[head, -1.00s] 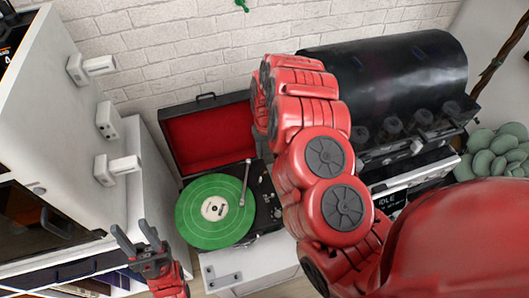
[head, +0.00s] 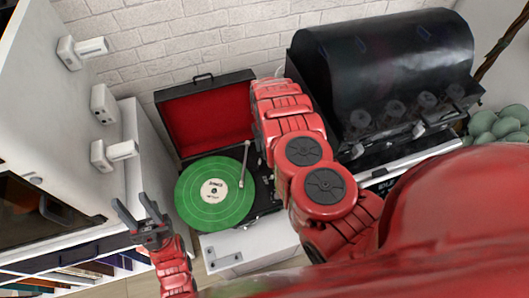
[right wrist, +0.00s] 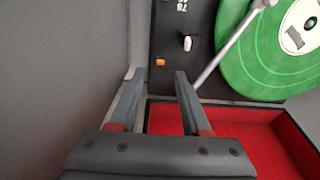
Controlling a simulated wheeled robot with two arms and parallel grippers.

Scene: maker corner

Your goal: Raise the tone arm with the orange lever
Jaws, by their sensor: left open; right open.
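The turntable's green record (head: 232,212) lies flat in its open case, with the red-lined lid (head: 205,122) raised behind. The silver tone arm (head: 244,165) reaches across the record's right side; whether it is lifted or resting I cannot tell. In the right wrist view, the small orange lever (right wrist: 160,62) sits on the black deck beside a white knob (right wrist: 187,43). My right gripper (right wrist: 158,77) is open and empty, its fingertips just short of the lever and to either side of it. Its jaws are hidden in the head view. My left gripper (head: 132,203) is open and empty, left of the turntable.
A black curved-hood machine (head: 385,75) stands right of the turntable. A white cabinet (head: 50,130) with protruding handles is at left. In the wrist view, the tone arm (right wrist: 222,55) passes close to the right finger, and the red lining (right wrist: 235,118) lies below.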

